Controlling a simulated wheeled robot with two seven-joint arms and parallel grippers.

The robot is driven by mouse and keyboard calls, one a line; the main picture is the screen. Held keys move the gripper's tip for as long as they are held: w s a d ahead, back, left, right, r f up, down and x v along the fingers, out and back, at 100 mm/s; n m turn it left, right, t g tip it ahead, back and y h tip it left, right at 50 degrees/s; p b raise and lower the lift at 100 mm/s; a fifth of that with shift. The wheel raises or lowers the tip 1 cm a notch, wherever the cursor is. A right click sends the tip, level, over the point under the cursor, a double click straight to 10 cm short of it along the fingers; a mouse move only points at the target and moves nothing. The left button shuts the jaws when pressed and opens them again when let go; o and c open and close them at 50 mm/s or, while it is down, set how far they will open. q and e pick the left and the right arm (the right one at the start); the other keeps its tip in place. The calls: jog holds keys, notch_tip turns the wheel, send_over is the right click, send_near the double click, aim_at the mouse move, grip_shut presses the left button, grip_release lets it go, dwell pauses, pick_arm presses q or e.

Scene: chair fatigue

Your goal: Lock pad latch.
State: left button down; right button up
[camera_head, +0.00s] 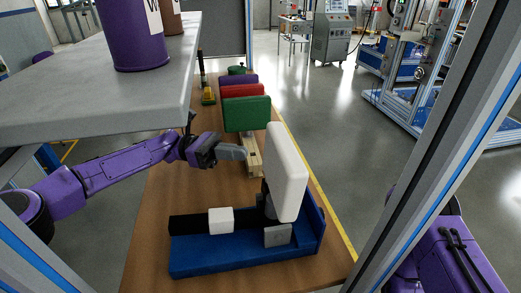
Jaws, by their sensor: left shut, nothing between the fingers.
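A white pad (288,172) stands upright, slightly tilted, above a blue base (215,263) on the wooden table. A black bar (187,225) with a white block (221,220) on it runs leftward from behind the pad. A grey block (277,236) sits below the pad. I cannot tell which part is the latch. My left gripper (241,152) is shut and empty, just left of and behind the white pad. It appears apart from the pad, in front of a light wooden piece (254,160). My right gripper does not show; only part of my right arm is at the lower right.
Green (246,114), red (242,90) and purple (238,79) pads stand in a row farther back. A grey shelf (100,95) with a purple container (135,35) overhangs the left side. A metal frame post (445,125) crosses the right. The table's front left is clear.

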pick_arm(q)
jog(key=p+x, duration=0.1)
jog(key=x, duration=0.5)
jog(key=shift+d, duration=0.15)
jog(key=shift+s, duration=0.1)
jog(key=shift+d+f+p, duration=0.1)
jog(key=shift+d+p, duration=0.3)
jog(key=shift+d, duration=0.65)
jog(key=shift+a, duration=0.1)
